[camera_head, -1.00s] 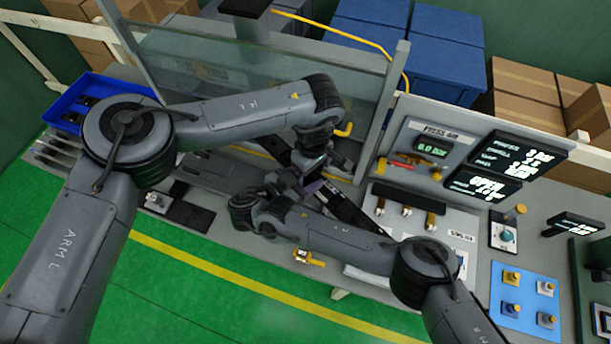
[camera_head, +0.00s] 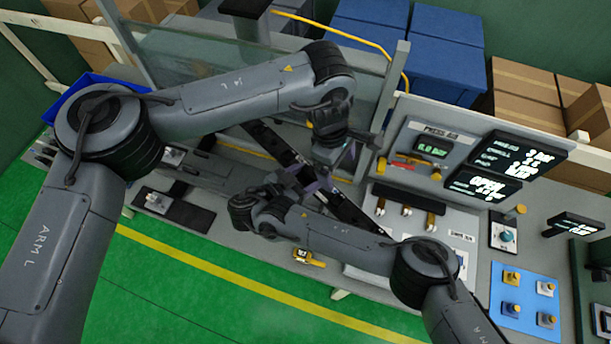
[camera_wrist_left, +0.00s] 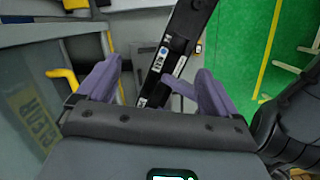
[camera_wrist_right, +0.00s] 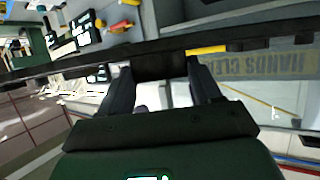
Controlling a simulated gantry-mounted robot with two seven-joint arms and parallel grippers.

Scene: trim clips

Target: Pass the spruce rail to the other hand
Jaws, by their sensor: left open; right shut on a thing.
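The spruce rail (camera_head: 265,140) is a long dark bar with small white labels, running diagonally across the middle of the head view. My right gripper (camera_head: 298,187) is shut on it; in the right wrist view the rail (camera_wrist_right: 75,67) lies crosswise between the right fingertips (camera_wrist_right: 160,70). My left gripper (camera_head: 335,165) is open and close to the rail, right of the right gripper. In the left wrist view the rail (camera_wrist_left: 180,45) shows between the spread purple fingers (camera_wrist_left: 155,85); I cannot tell how deep it sits. The arms partly hide the rail in the head view.
A clear panel (camera_head: 190,65) stands behind the arms. A display panel (camera_head: 432,145) and a light board with several yellow-and-dark fittings (camera_head: 405,208) are at the right. A blue tray (camera_head: 85,85) is at the left. A yellow-and-black item (camera_head: 308,257) lies near the bench's front edge.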

